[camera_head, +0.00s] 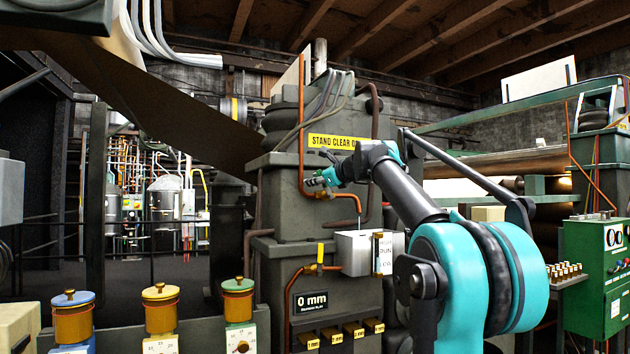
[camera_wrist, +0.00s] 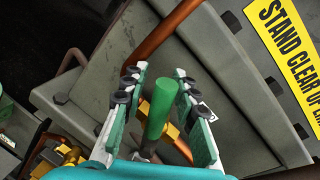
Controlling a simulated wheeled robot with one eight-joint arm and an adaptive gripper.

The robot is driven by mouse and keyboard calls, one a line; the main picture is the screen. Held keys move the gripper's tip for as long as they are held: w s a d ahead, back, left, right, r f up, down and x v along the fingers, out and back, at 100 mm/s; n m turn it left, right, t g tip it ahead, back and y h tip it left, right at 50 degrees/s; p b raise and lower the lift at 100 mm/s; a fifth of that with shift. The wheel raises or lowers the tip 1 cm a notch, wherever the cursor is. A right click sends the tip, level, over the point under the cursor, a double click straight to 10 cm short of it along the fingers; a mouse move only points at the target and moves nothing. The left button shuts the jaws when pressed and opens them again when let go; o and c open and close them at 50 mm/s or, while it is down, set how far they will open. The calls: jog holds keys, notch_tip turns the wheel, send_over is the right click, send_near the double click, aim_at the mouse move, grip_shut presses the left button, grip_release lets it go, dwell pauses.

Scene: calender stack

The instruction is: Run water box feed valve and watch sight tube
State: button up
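My gripper (camera_head: 318,180) is at the copper pipe (camera_head: 302,130) on the grey machine column, beside a brass valve (camera_head: 325,195). In the wrist view my gripper (camera_wrist: 158,103) is open. Its fingers stand on both sides of a green valve handle (camera_wrist: 164,100), with a visible gap at the left finger. A brass fitting (camera_wrist: 150,128) shows behind the handle. The grey water box (camera_head: 353,252) sits lower on the column. Its sight tube plate (camera_head: 382,254), marked RUN in the middle, is on its right; the water level is too small to tell.
A yellow-handled valve (camera_head: 320,253) stands left of the water box. A yellow STAND CLEAR sign (camera_head: 333,142) is above my gripper. Several brass-capped pots (camera_head: 160,308) line the front. A green control cabinet (camera_head: 597,270) is at right.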

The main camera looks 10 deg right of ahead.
jog(key=shift+s, duration=0.1)
jog(key=v, duration=1.2)
